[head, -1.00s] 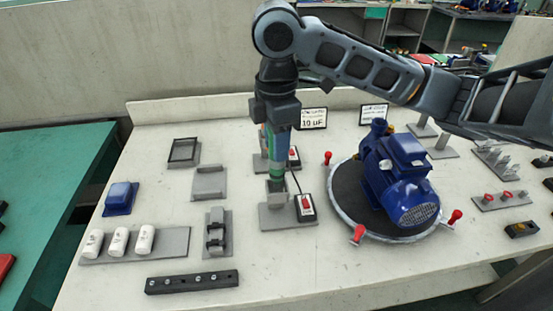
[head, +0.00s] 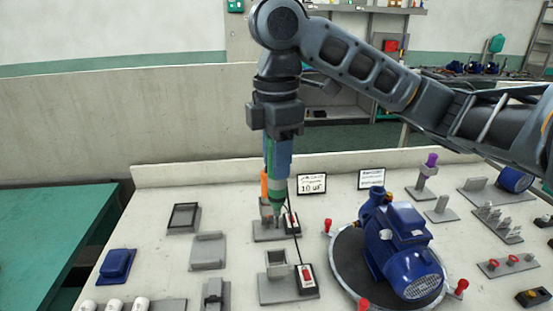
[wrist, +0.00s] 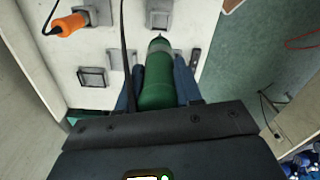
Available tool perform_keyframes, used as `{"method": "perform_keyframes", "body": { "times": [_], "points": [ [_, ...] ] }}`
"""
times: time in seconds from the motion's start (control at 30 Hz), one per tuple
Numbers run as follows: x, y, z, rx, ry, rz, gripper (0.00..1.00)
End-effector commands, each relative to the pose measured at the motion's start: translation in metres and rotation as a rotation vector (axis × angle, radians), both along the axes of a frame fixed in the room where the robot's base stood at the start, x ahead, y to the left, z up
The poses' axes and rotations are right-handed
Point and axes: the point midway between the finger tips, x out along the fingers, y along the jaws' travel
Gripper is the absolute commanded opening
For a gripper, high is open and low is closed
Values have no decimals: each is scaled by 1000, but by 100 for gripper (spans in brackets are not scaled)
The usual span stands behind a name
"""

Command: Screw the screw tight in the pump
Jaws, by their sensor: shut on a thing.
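My gripper (head: 278,158) is shut on a green power screwdriver (head: 277,196), which hangs upright, tip down, above the table. In the wrist view the green screwdriver (wrist: 157,82) sits between the two blue fingers of my gripper (wrist: 156,85). The blue pump (head: 405,250) stands on a round dark turntable (head: 349,258) to the right of the gripper, apart from it. I cannot make out a screw in the pump. The grey front tool holder (head: 276,263) below the gripper is empty.
An orange screwdriver (head: 264,186) stands in the rear holder, close behind the green one. Red clamps (head: 461,287) ring the turntable. A cable runs down to a box with a red switch (head: 306,278). Grey fixtures (head: 207,252) stand at left; small parts racks (head: 497,224) at right.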

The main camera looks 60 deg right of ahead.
Motion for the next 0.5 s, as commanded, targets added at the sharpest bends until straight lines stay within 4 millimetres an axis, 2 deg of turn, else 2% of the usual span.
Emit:
{"method": "perform_keyframes", "body": {
  "times": [0.03, 0.5],
  "points": [
    [0, 0, 6, -1, -1, 0, 1],
    [0, 0, 29, -1, -2, 0, 1]
  ]
}}
